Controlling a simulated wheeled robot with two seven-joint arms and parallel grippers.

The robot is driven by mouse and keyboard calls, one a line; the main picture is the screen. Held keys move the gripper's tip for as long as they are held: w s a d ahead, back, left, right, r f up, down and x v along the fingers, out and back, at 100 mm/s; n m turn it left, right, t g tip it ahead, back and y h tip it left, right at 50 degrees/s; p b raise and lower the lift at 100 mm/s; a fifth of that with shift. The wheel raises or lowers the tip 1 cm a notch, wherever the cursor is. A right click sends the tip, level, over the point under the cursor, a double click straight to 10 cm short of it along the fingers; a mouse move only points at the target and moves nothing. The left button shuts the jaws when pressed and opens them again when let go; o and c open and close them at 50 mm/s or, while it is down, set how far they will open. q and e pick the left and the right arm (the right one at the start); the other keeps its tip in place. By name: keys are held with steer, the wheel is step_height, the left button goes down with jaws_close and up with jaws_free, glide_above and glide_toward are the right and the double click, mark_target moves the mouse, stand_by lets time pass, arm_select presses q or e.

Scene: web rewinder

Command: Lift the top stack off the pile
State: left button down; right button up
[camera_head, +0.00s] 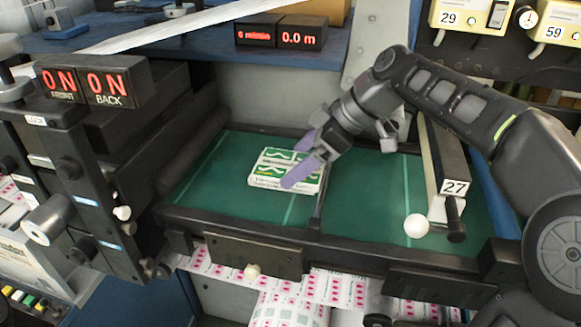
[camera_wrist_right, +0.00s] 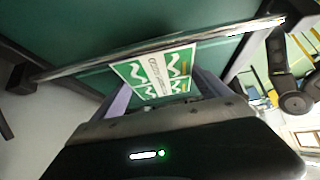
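A pile of flat white, green-printed sheets (camera_head: 266,171) lies on the green bed (camera_head: 217,160), left of a dark crossbar. It looks like one low block; I cannot tell where the top stack ends. My right gripper (camera_head: 293,166) reaches in from the right with its purple fingers apart, one at the far side and one at the near side of the pile's right end. In the right wrist view the printed top (camera_wrist_right: 150,72) shows between the spread fingers (camera_wrist_right: 160,86). Contact with the sides cannot be told. My left gripper is not in view.
Dark rails frame the bed. A bar labelled 27 (camera_head: 455,187) and a white ball knob (camera_head: 416,225) stand to the right. Black ON display blocks (camera_head: 106,83) sit at the left. The bed left of the pile is clear.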

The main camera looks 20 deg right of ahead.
steer(key=c, duration=1)
steer(key=shift+s+a+r+b, duration=0.15)
steer(key=shift+r+b, duration=0.15)
steer(key=shift+b, duration=0.3)
steer(key=r, duration=0.4)
steer(key=r+b, duration=0.1)
steer(key=r, duration=0.1)
steer(key=shift+s+a+r, duration=0.15)
steer(key=shift+s+a, duration=0.05)
steer(key=shift+s, duration=0.05)
steer(key=s+a+b, duration=0.1)
steer(key=s+a, duration=0.2)
steer(key=s, duration=0.2)
steer(key=s+a+b, duration=0.1)
steer(key=s+a, duration=0.3)
steer(key=s, duration=0.1)
steer(key=s+a+b, duration=0.1)
steer(key=s+a, duration=0.3)
steer(key=s, duration=0.1)
steer(key=shift+s, duration=0.2)
